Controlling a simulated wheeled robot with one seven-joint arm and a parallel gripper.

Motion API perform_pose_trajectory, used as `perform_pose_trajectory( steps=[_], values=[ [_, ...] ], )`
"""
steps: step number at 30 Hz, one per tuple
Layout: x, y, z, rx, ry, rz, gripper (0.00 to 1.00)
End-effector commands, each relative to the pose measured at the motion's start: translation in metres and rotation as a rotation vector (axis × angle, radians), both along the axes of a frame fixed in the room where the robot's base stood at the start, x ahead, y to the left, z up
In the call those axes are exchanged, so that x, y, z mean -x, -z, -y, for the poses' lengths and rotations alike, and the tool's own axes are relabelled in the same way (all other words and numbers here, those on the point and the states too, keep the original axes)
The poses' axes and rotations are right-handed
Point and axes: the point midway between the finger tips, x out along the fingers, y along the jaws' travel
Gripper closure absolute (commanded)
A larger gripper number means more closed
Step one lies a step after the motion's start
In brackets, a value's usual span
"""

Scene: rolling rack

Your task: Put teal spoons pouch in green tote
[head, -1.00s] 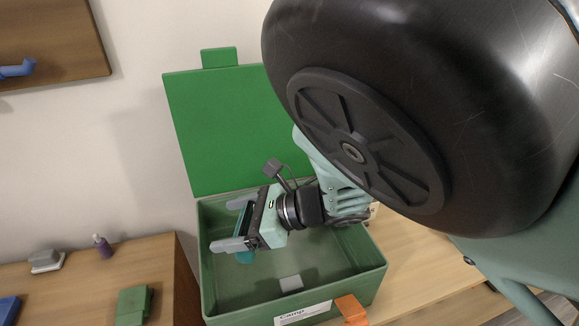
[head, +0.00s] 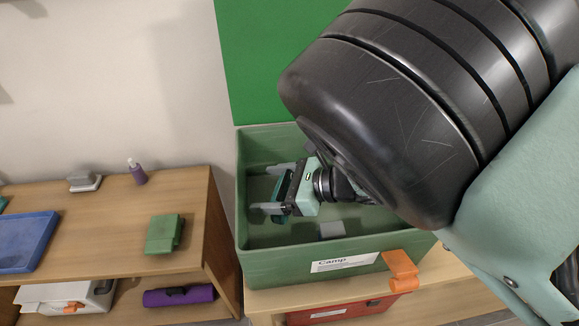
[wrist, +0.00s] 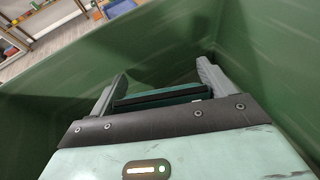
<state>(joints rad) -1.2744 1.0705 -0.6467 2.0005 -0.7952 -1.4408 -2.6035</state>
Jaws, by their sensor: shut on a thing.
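The green tote (head: 285,265) labelled "Camp" stands open, its green lid (head: 275,60) raised behind it. My gripper (head: 268,190) reaches into the tote from the right, below the rim level in the picture. It is shut on the teal spoons pouch (head: 282,184), of which only a narrow strip shows between the fingers. In the wrist view the pouch (wrist: 160,97) lies flat across between the two grey fingers, with the tote's green walls around it. Whether the pouch touches the tote floor cannot be told.
A small grey block (head: 332,230) lies inside the tote. An orange latch (head: 400,272) is on its front. The wooden rack at left holds a blue tray (head: 25,240), a green box (head: 163,234), a purple bottle (head: 137,172) and a purple roll (head: 178,296). A red box (head: 340,312) sits below the tote.

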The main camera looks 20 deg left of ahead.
Motion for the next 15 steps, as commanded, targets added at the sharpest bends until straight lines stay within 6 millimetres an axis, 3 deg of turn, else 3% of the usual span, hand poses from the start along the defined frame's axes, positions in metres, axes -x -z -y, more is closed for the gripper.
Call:
perform_pose_trajectory(
  steps=[9,15],
  values=[
    [0.000,0.043,0.000,-0.001,0.000,0.001,0.44],
    [0.000,0.043,0.000,-0.002,0.000,0.001,0.44]
  ],
)
